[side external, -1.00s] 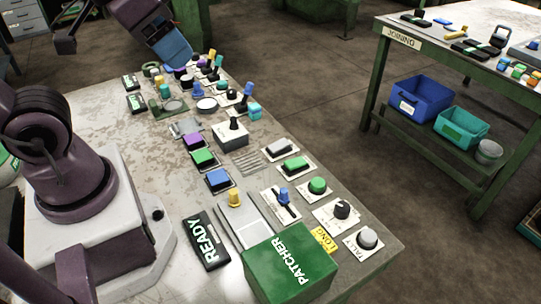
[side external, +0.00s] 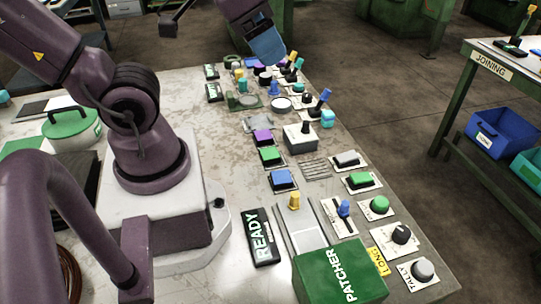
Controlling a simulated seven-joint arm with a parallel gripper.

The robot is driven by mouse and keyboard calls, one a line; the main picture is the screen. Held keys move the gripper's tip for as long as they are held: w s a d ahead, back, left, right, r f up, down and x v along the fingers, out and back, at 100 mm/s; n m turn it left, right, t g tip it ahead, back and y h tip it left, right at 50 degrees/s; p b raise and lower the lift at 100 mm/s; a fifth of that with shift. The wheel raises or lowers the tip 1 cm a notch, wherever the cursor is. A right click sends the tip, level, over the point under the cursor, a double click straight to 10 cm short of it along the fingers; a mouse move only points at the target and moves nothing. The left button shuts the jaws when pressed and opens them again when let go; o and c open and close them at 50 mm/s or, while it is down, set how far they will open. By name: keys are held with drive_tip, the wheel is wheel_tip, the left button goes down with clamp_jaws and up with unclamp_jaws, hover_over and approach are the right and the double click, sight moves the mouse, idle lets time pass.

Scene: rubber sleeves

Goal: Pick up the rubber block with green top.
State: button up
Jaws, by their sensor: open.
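A block with a green top (side external: 270,154) sits on the bench in a column, between a purple-topped block (side external: 263,136) and a blue-topped block (side external: 282,178). A second green-topped piece (side external: 360,179) sits on a white plate further right. My gripper (side external: 276,62) is at the top of the side view, above the far cluster of knobs and well away from the green-topped blocks. Its blue end points down. The fingers are small and hard to make out, and I see nothing held.
A yellow knob (side external: 294,201), a black READY box (side external: 261,238) and a large green PATCHER box (side external: 340,273) are nearer. Several upright levers crowd the far end. Bare bench (side external: 205,120) lies left of the column.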

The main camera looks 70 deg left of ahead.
drive_tip(key=shift+o, duration=0.9)
